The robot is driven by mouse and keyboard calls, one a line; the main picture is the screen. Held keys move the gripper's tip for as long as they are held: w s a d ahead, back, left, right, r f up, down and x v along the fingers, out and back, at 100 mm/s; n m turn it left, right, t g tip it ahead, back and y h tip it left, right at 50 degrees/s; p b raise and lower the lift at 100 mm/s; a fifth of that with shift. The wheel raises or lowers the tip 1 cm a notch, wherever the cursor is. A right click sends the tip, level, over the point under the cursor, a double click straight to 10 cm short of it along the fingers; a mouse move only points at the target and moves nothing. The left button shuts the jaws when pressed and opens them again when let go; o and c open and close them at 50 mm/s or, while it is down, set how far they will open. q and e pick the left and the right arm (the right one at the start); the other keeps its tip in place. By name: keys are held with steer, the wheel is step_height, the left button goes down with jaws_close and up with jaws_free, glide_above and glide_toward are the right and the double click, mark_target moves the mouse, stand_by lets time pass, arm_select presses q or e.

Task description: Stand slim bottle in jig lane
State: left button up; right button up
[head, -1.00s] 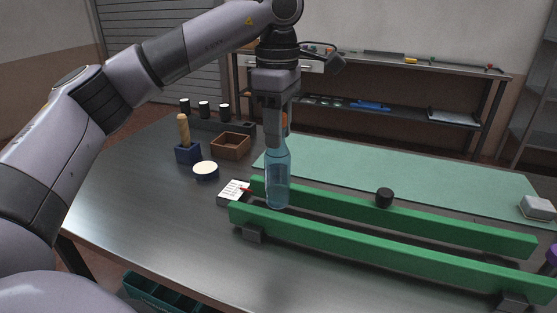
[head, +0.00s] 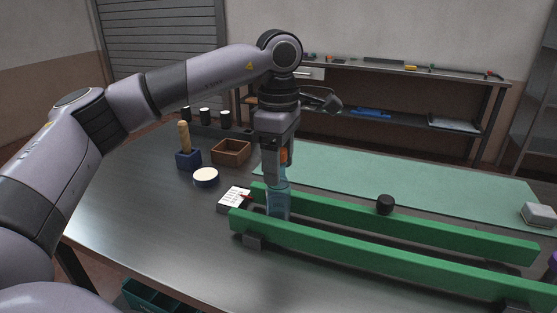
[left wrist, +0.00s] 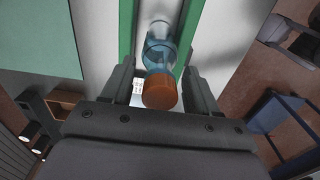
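The slim blue bottle (head: 279,205) with an orange cap (head: 284,157) stands upright between the two green rails (head: 375,253) of the jig, near their left end. The front rail hides its base. My left gripper (head: 277,178) points down around the bottle's top. In the left wrist view the orange cap (left wrist: 160,92) lies between the fingers (left wrist: 160,80), with a narrow gap on each side, so the gripper looks open. The bottle's blue body (left wrist: 160,48) shows beyond the cap. My right gripper is out of view.
A black cylinder (head: 385,204) is by the back rail. A white card (head: 234,198), a round pale-topped tin (head: 206,177), a blue block with a wooden handle (head: 188,158) and a brown tray (head: 231,152) are left of the jig. A green mat (head: 420,180) lies behind.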

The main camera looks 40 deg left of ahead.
arm_select(q)
step_height(320, 180, up, 11)
steer(key=shift+f+p, duration=0.1)
steer(key=shift+p, duration=0.7)
steer(key=shift+r, duration=0.8)
steer(key=shift+f, duration=0.1)
